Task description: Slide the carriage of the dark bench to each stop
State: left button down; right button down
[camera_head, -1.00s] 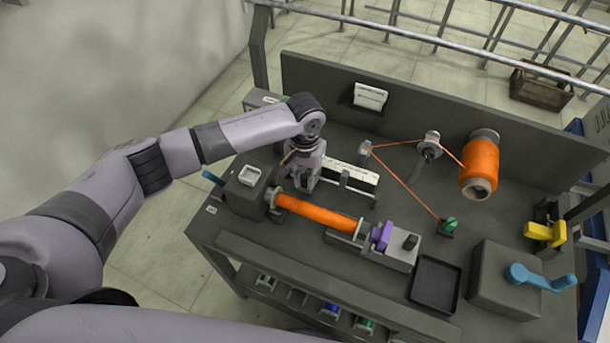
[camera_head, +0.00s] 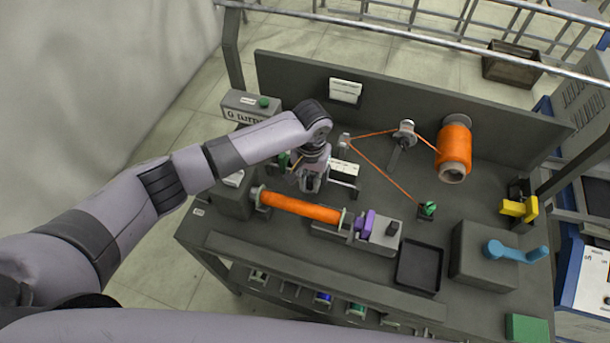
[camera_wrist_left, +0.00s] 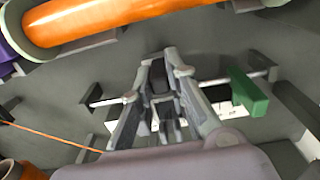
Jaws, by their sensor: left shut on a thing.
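The dark bench (camera_head: 390,270) carries a thin rail (camera_wrist_left: 100,101) behind the orange-wound bobbin (camera_head: 300,207). The bobbin also shows at the top of the left wrist view (camera_wrist_left: 110,18). My left gripper (camera_head: 310,185) is over the rail. In the left wrist view its fingers (camera_wrist_left: 162,68) are shut on a dark block on the rail, apparently the carriage (camera_wrist_left: 160,82); the fingers hide much of it. A green block (camera_wrist_left: 248,92) stands on the rail to one side, apart from the fingers. A white strip (camera_head: 345,168) lies behind the rail. My right gripper is out of view.
Orange yarn runs from a large spool (camera_head: 454,150) over guides to a green-topped part (camera_head: 427,208). A black tray (camera_head: 419,266), a box with a blue crank (camera_head: 515,251) and a yellow part (camera_head: 518,208) stand at the right. A back panel (camera_head: 400,105) closes the rear.

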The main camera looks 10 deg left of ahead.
pick_arm(q)
jog(key=c, duration=1.6)
grip_release()
jog(key=shift+o, duration=0.2)
notch_tip(320, 180, up, 12)
